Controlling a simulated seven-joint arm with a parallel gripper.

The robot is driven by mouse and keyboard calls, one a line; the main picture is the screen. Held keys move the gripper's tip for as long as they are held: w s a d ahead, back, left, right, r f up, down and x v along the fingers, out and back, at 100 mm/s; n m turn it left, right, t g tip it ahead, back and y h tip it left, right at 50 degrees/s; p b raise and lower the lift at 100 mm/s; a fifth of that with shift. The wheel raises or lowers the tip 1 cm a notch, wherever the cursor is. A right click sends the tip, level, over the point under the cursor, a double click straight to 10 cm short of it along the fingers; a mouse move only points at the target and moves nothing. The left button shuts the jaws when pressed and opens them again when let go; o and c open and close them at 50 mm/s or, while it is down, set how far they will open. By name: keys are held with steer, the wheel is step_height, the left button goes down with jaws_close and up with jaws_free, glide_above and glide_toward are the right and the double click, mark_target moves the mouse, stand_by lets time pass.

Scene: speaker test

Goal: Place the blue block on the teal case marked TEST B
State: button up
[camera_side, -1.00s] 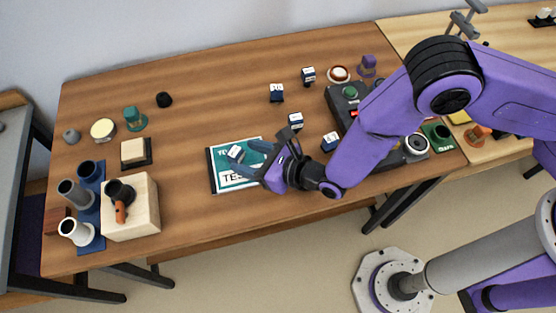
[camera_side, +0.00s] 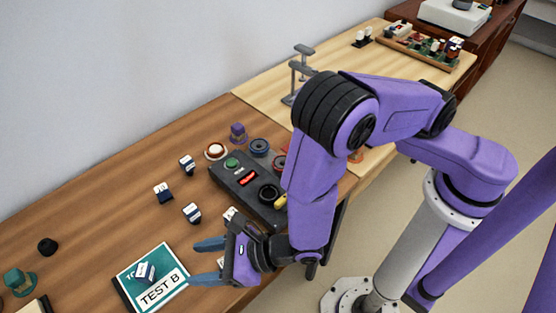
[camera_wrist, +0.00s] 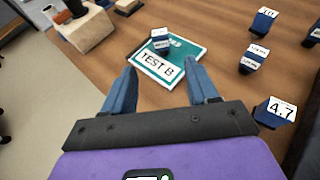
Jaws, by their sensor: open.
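The teal case marked TEST B (camera_side: 172,294) lies flat on the wooden table, and its label also faces up in the wrist view (camera_wrist: 190,52). A dark blue block with a white label on top (camera_side: 145,272) sits on the case, toward its upper-left part. The block also shows in the wrist view (camera_wrist: 160,46), resting on the case near its far edge. My gripper (camera_side: 206,262) is open and empty to the right of the case, with both blue fingers apart from the block. In the wrist view its fingertips (camera_wrist: 163,75) point toward the case.
Several similar labelled blue blocks stand right of and behind the case, including one marked 4.7 (camera_wrist: 278,110) near my right finger. A black control box (camera_side: 248,185) with a green button stands farther right. A black knob (camera_side: 47,246) and teal stamp-like piece (camera_side: 19,282) are at left.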

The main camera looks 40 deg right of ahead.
steer(key=w+d+r+m+t+h, duration=0.4)
steer(key=w+d+r+m+h, duration=0.1)
steer(key=w+d+r+m, duration=0.3)
steer(key=d+r+m+g+h, duration=0.1)
steer(key=d+r+m+h, duration=0.3)
steer(key=d, duration=0.5)
steer(key=d+r+m+g+h, duration=0.1)
steer(key=d+r+m+h, duration=0.1)
steer(key=d+m+h, duration=0.5)
steer(key=s+d+r+m+g+y, duration=0.1)
steer(key=s+d+m+g+y, duration=0.1)
steer(key=s+d+m+g, duration=0.8)
steer(key=s+d+r+m+y, duration=0.1)
steer(key=s+y, duration=0.1)
steer(key=s, duration=0.3)
steer(key=s+d+r+m+g+y, duration=0.1)
steer(key=s+d+m+y, duration=0.1)
steer(key=s, duration=0.3)
steer(key=shift+d+r+y, duration=0.15)
steer(key=shift+r+y, duration=0.05)
steer(key=shift+y, duration=0.2)
